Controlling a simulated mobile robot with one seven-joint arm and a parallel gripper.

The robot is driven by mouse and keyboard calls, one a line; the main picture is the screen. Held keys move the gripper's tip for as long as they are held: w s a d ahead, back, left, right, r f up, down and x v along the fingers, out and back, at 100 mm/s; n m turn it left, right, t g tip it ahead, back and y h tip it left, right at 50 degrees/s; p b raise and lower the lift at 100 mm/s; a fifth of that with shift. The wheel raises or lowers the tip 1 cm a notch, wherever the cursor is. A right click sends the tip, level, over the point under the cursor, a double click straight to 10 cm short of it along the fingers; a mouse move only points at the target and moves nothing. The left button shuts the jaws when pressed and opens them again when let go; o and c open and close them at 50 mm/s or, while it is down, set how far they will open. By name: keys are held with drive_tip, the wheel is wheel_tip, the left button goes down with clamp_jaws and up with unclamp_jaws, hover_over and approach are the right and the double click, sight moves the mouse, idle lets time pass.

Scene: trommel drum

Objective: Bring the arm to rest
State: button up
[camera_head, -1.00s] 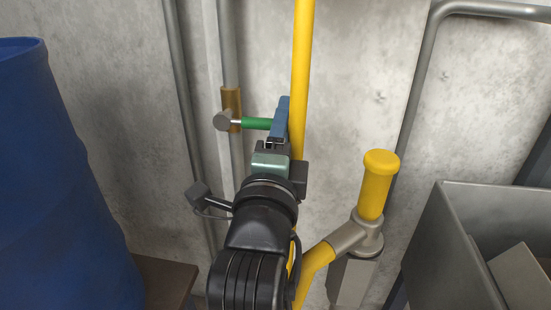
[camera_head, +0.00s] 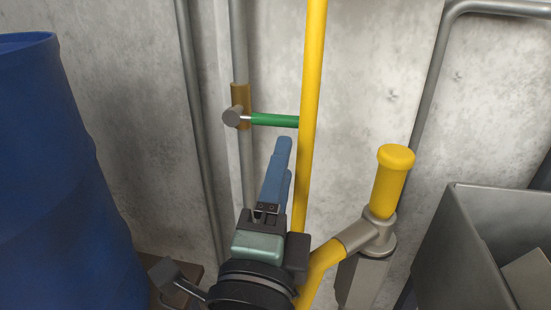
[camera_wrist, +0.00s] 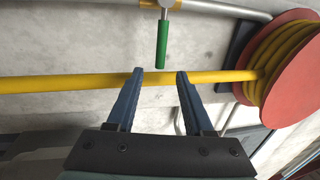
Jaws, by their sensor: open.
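My gripper (camera_head: 280,160) is in the lower middle of the head view, its blue fingers pointing up toward the wall. In the wrist view the two fingers (camera_wrist: 159,75) stand apart with nothing held between them. A green valve handle (camera_head: 275,120) sticks out sideways from a brass valve body (camera_head: 240,104) on a grey vertical pipe. The handle lies beyond the fingertips and apart from them. In the wrist view the green handle (camera_wrist: 162,46) shows above the gap between the fingers.
A yellow pipe (camera_head: 312,100) runs upright just right of my gripper. A yellow-capped fitting (camera_head: 388,185) and a grey metal bin (camera_head: 455,245) stand to the right. A blue barrel (camera_head: 50,180) fills the left. A red reel (camera_wrist: 285,70) shows in the wrist view.

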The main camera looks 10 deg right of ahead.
drive_tip(key=s+a+r+n+t+y, duration=0.2)
drive_tip(key=r+n+t, duration=0.1)
drive_tip(key=r+n, duration=0.45)
drive_tip(key=s+a+r+n+t+y, duration=0.1)
drive_tip(key=s+r+n+t+y, duration=0.15)
drive_tip(key=r+n, duration=0.5)
drive_tip(key=s+a+r+n+t+y, duration=0.2)
drive_tip(key=s+r+n+t, duration=0.1)
drive_tip(key=r+n, duration=0.45)
wheel_tip(320, 180, up, 33)
drive_tip(key=p, duration=3.2)
drive_tip(key=shift+w+f+m, duration=0.15)
drive_tip(key=shift+w+m, duration=0.2)
drive_tip(key=shift+m, duration=0.1)
drive_tip(key=shift+d, duration=0.1)
